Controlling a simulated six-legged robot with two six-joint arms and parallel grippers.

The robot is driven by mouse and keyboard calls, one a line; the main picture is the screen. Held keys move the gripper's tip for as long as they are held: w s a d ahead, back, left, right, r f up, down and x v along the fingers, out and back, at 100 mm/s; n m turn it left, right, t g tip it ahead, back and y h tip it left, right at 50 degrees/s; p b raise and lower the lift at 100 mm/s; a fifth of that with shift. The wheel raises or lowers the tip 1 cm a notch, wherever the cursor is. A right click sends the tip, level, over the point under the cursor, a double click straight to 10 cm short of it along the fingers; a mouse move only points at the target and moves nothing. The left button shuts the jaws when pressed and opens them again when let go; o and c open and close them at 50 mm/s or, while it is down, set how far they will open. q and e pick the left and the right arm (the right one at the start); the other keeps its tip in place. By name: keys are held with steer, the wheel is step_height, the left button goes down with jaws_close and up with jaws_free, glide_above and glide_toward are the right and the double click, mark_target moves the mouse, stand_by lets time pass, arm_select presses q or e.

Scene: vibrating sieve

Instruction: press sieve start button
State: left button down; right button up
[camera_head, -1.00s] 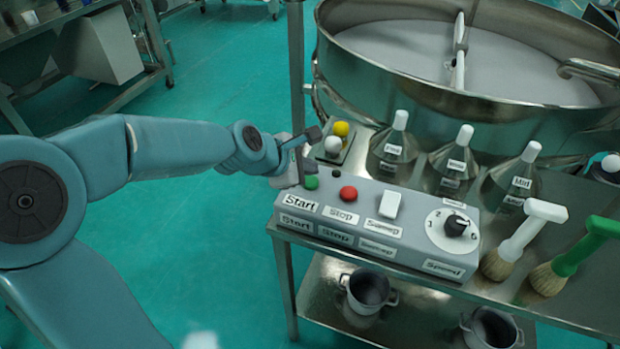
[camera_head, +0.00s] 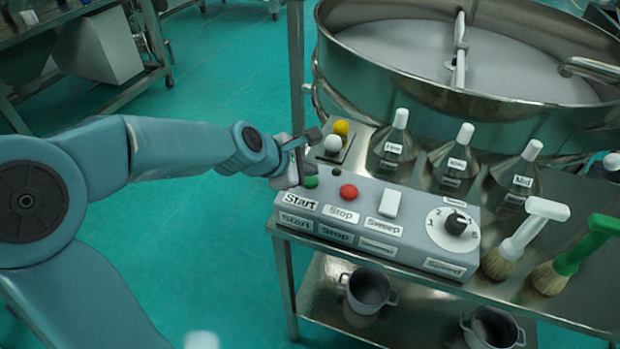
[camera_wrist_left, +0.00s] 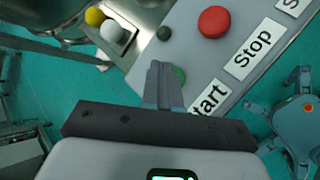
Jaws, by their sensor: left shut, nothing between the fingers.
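The grey control box (camera_head: 375,205) stands on the metal table. Its green start button (camera_head: 311,181) is at the left end, above the "Start" label (camera_head: 299,202). My left gripper (camera_head: 302,168) is shut and empty at that end of the box, right beside the green button. In the left wrist view the closed fingers (camera_wrist_left: 161,80) partly cover the green button (camera_wrist_left: 179,75). I cannot tell whether the fingertips touch it. The red stop button (camera_head: 348,192) is to the right and also shows in the left wrist view (camera_wrist_left: 214,21). My right gripper is not in view.
A white sweep switch (camera_head: 389,203) and a speed knob (camera_head: 456,224) are further right on the box. A white ball (camera_head: 332,145) and a yellow ball (camera_head: 341,128) sit behind it.

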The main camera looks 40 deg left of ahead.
mark_target(307, 181)
arm_select(q)
steer(key=shift+f+b, duration=0.45)
steer(key=shift+f, duration=0.25)
stand_by(0.6)
stand_by(0.4)
steer(key=shift+r+p, duration=1.05)
steer(key=shift+p, duration=0.05)
step_height(307, 181, up, 5)
steer(key=p, duration=0.5)
stand_by(0.5)
